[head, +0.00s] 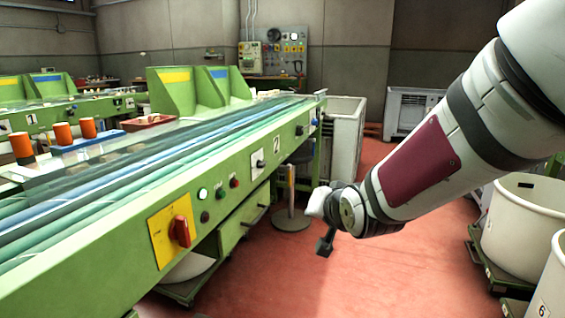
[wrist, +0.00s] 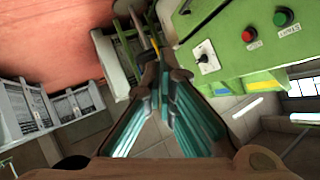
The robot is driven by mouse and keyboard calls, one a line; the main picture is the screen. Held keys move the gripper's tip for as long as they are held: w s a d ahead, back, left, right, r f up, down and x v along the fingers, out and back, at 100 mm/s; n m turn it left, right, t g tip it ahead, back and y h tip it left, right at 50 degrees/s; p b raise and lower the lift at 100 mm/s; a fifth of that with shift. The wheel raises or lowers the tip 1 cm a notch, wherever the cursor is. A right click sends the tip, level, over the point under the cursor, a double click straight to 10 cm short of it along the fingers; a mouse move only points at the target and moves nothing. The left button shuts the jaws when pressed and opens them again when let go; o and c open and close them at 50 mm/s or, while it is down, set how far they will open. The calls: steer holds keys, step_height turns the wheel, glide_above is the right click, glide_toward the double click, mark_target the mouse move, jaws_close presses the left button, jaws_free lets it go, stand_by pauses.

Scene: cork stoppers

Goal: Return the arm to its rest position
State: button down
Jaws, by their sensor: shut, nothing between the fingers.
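My arm reaches in from the upper right of the head view, over the red floor just right of the green conveyor bench (head: 235,205). My gripper (head: 324,246) is at its lower end, small and partly hidden behind the wrist. In the wrist view my gripper (wrist: 163,68) shows two teal-lined fingers coming together at the tips, shut with nothing between them. The bench's green side shows tilted in the wrist view, with a red button (wrist: 249,35), a green button (wrist: 283,17) and a switch (wrist: 206,57).
A red rotary switch (head: 180,231) sits on a yellow plate on the bench side. Orange-topped cylinders (head: 63,135) stand at left. White tubs (head: 512,228) stand on the right, and a grey bin (head: 342,140) stands behind. A round stool base (head: 292,221) is beside the bench. Red floor lies open in front.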

steer(key=s+d+n+g+h, duration=0.1)
steer(key=s+d+g, duration=0.3)
steer(key=s, duration=1)
steer(key=s+d+g+h, duration=0.1)
steer(key=s+d+g, duration=0.3)
steer(key=s, duration=1)
steer(key=s+d+n+g+h, duration=0.1)
steer(key=s+d+g, duration=0.3)
steer(key=s, duration=1)
step_height(320, 180, up, 34)
steer(key=t+p, duration=0.4)
steer(key=p, duration=2.8)
steer(key=shift+w+d+n+t+p, duration=0.3)
steer(key=shift+w+n+p, duration=0.05)
steer(key=shift+w+n, duration=0.1)
